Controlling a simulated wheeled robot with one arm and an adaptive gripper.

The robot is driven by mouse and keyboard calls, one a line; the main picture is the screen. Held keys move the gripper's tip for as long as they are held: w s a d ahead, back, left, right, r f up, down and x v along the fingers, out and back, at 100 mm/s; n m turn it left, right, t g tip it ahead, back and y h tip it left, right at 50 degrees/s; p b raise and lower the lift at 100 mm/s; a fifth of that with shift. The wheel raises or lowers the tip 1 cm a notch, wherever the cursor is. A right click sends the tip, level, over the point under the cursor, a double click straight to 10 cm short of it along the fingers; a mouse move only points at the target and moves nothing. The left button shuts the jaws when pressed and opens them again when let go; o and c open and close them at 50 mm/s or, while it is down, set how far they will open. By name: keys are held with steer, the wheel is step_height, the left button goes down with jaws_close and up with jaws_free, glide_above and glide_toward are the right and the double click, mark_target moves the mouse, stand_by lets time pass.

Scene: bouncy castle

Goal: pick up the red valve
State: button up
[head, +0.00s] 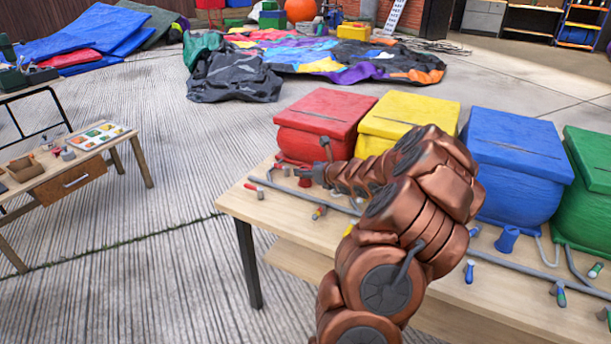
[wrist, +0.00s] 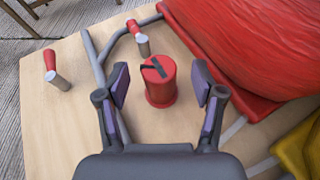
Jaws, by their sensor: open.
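A short red cylinder with a black bar across its top, which looks like the red valve (wrist: 160,88), stands upright on the wooden table (wrist: 62,120). In the head view the red valve (head: 305,182) is small, in front of the red box. My gripper (wrist: 161,82) is open, with one finger on each side of the valve and visible gaps to both. In the head view my gripper (head: 300,171) is low over the table and partly hides the area around the valve.
A red box (wrist: 240,40) stands close on the right, with yellow, blue and green ones (head: 515,160) further along. A grey pipe (wrist: 95,60) runs left of the valve. Two red-ended metal pieces (wrist: 141,42) (wrist: 56,78) lie nearby.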

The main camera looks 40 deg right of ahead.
steer(key=shift+x, duration=1.05)
steer(key=shift+c, duration=0.3)
